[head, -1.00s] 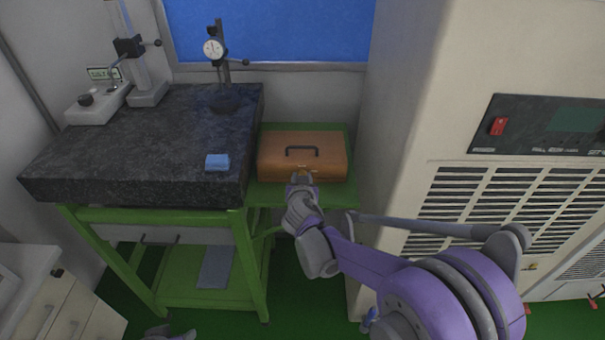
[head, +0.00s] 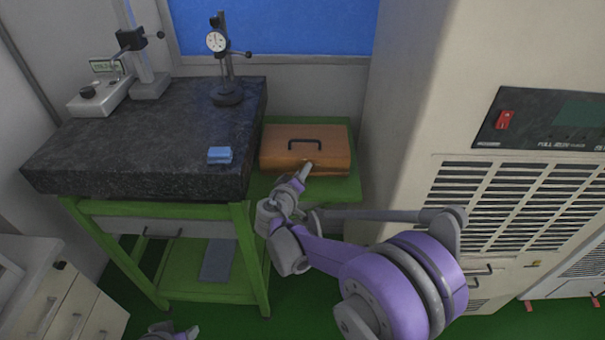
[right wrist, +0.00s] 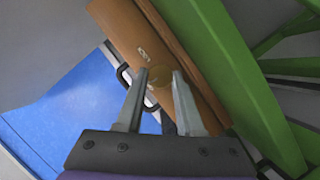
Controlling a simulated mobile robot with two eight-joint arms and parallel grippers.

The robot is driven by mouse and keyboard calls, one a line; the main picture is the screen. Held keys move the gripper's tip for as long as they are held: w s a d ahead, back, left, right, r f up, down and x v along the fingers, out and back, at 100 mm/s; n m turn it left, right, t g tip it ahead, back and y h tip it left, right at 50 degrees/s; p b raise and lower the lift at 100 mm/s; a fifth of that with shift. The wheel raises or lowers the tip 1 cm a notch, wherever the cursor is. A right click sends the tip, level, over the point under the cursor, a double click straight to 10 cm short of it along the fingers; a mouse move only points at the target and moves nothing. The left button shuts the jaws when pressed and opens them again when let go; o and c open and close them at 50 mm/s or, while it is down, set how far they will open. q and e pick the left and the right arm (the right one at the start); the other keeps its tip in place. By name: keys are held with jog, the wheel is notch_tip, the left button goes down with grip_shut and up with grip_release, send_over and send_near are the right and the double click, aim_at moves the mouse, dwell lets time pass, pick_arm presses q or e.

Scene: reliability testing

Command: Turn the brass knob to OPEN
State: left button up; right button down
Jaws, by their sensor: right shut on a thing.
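The brass knob (right wrist: 158,86) is on the front of a brown wooden case (head: 276,161). It shows between the two fingertips of my right gripper (right wrist: 162,75), which is shut on it. Small pale lettering (right wrist: 143,54) is on the case front beside the knob, too small to read. A purple and grey part of my left arm shows at the bottom left edge of the head view; its jaws are not clear.
The case sits on a green stand (head: 346,186). A dark granite plate (head: 120,150) with a blue block (head: 219,155) and a dial gauge stand (head: 227,92) is at left. A large cream cabinet (head: 425,100) stands close at right.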

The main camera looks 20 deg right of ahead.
jog(key=shift+f+n+h, duration=0.15)
jog(key=shift+n+h, duration=0.15)
jog(key=shift+n, duration=0.2)
dwell(0.3)
jog(key=c, duration=0.5)
grip_release()
jog(key=b+v, duration=0.1)
jog(key=v, duration=1)
jog(key=shift+w, duration=0.1)
